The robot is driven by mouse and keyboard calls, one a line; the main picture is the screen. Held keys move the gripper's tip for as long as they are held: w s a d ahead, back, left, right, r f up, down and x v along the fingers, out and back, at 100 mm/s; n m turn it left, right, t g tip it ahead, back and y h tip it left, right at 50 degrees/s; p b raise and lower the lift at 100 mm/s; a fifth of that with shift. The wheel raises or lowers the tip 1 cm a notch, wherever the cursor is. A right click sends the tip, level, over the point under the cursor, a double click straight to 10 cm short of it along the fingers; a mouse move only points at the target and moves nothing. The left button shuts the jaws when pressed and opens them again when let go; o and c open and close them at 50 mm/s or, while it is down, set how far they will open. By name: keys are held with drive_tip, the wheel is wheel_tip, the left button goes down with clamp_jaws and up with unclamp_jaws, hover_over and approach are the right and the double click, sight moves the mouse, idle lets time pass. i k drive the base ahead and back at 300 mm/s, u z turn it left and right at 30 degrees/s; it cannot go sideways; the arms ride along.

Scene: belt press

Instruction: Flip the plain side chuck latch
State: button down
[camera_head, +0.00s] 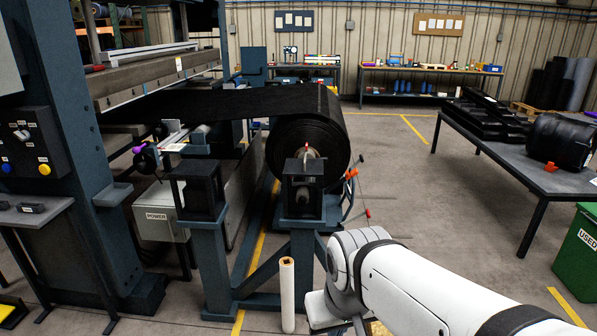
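A large black belt roll (306,140) hangs on a dark blue-grey stand (304,240). A dark chuck block (304,187) sits on top of the near post, in front of the roll's core. A small light part with a red tip (307,152) shows above the block; I cannot tell whether it is the latch or how it is set. No latch marked plain side can be made out. My white arm comes in from the lower right, its bent joint in front and to the right of the stand. My gripper is not visible; the arm's end runs to the bottom edge.
Thin rods with orange-red ends (351,174) stick out right of the roll. A pale upright tube (287,295) stands in front of the stand. The press (70,190) fills the left. A table (480,140) and green bin (578,255) are right. The floor between is open.

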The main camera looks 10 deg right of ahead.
sight(354, 172)
drive_tip(key=z, duration=0.05)
drive_tip(key=i, duration=1.35)
drive_tip(key=z, duration=0.9)
